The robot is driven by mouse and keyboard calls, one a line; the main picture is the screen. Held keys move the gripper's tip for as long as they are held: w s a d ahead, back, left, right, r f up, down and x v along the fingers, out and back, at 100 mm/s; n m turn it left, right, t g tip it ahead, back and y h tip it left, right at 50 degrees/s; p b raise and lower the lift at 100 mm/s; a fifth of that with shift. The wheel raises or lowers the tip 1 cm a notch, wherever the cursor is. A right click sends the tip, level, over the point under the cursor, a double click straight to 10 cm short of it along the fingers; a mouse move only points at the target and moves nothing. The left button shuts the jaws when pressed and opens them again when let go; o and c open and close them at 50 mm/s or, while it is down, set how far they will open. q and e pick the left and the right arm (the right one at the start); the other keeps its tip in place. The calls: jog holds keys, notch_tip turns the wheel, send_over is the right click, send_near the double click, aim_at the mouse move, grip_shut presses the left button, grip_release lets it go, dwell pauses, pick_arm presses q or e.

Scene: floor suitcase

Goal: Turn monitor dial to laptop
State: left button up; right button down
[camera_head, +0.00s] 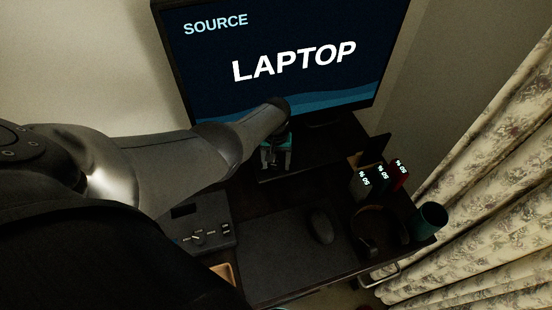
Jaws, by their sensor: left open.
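The monitor (280,85) stands at the back of the desk, and its screen reads "SOURCE" and "LAPTOP". A dark control box (201,222) with small light markings lies on the desk at the lower left. A small knob-like part shows among its markings, but it is too small to tell its setting. My left arm reaches across from the left. My left gripper (277,164) is open and points down in front of the monitor's lower edge, apart from the control box. What lies directly under its fingers is hard to make out. My right gripper is out of view.
A dark mat (275,250) with a mouse (320,226) covers the desk front. Several small boxes with lit labels (381,174), a headphone-like ring (370,228) and a teal cup (430,222) stand at the right. A floral curtain (490,200) hangs beside the desk.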

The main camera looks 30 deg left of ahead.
aim_at(276, 166)
pick_arm(q)
jog(key=shift+r, duration=0.15)
notch_tip(276, 166, up, 15)
jog(key=p, duration=0.8)
jog(key=shift+p, duration=0.35)
